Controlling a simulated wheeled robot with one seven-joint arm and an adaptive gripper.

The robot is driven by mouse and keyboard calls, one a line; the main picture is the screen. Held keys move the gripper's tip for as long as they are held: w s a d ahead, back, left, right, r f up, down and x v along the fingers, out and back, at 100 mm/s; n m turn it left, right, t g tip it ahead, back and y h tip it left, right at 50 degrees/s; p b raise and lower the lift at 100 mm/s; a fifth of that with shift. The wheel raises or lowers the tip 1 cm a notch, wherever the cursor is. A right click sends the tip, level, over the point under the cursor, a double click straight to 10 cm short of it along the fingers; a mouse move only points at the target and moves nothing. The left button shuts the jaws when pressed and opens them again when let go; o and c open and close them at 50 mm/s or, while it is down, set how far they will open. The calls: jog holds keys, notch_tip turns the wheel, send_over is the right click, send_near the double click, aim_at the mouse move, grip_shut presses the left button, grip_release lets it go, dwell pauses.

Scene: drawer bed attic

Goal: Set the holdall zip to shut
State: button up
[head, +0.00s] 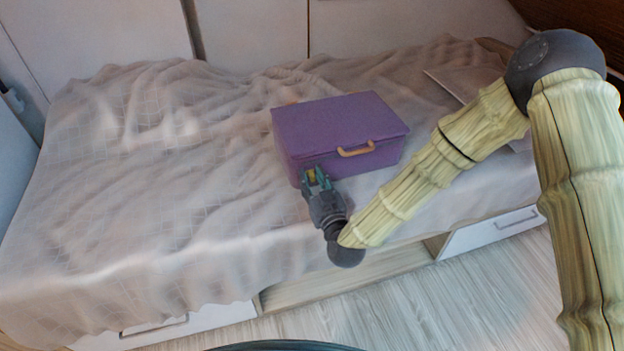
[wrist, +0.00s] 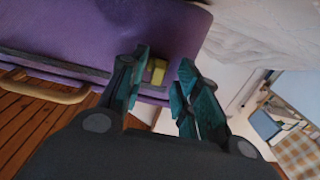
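The holdall (head: 335,122) is a purple box-shaped bag on the bed, its lid down, with a tan handle (head: 357,149) on its front. In the wrist view the holdall (wrist: 90,32) shows a dark zip strip (wrist: 60,65) along its side. A yellow zip pull (wrist: 157,70) sits near one end of that strip. My gripper (head: 317,175) is at the holdall's front left corner. In the wrist view my gripper (wrist: 163,82) is open, with the pull between its teal fingers, nearer the left one. I cannot tell whether a finger touches it.
The holdall stands on a rumpled pale bed cover (head: 150,170). A flat pale item (head: 462,82) lies behind my arm at the right. Drawers (head: 490,229) line the bed's front below. The cover left of the holdall is clear.

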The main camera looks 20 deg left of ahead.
jog(key=v, duration=1.2)
dwell(0.3)
jog(key=s+d+f+m+g+h, duration=0.1)
jog(key=s+d+f+g+h, duration=0.2)
jog(key=d+f, duration=0.5)
jog(key=s+d+f+m+g+h, duration=0.25)
jog(key=d+f, duration=0.35)
jog(key=f, duration=0.3)
jog(key=s+d+f+m+g+h, duration=0.3)
jog(key=s+d+f+g, duration=0.15)
jog(key=s+d, duration=0.65)
jog(key=s+d+f+m+g+h, duration=0.2)
jog(key=s+d+f+g+h, duration=0.3)
jog(key=s+d, duration=0.6)
notch_tip(320, 180, up, 19)
jog(key=w+d+t+y+p, duration=0.1)
jog(key=w+d+p, duration=0.1)
jog(key=p, duration=1.7)
jog(key=shift+f+y, duration=0.2)
jog(key=shift+y, duration=0.15)
